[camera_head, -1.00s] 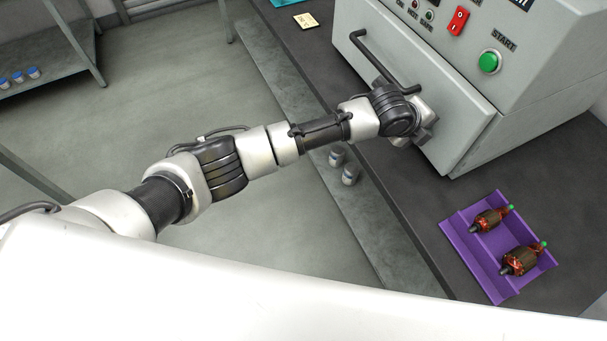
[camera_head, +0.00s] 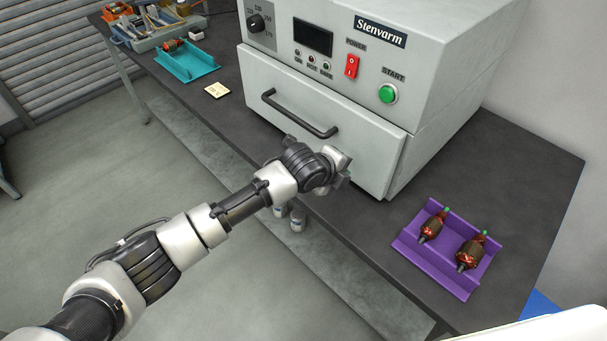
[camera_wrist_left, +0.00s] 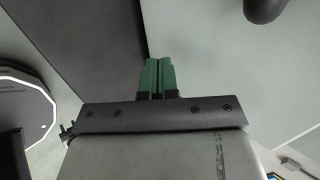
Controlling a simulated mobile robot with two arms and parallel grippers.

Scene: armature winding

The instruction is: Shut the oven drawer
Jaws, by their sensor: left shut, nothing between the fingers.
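The pale grey oven drawer (camera_head: 365,148) has a dark bar handle (camera_head: 300,116) across its front. Its front panel stands slightly proud of the oven body (camera_head: 440,125). How far it is open is hard to tell. My left gripper (camera_head: 340,172) is just below the right end of the handle, close in front of the panel's lower part. Contact with the panel cannot be told. In the left wrist view its green fingers (camera_wrist_left: 159,76) are shut together and empty, with pale grey panel to the right and dark surface to the left. My right gripper is not in view.
A purple tray (camera_head: 430,277) with two armatures lies on the dark worktop (camera_head: 525,170), right of the oven. Small bottles (camera_head: 298,222) stand below the worktop edge.

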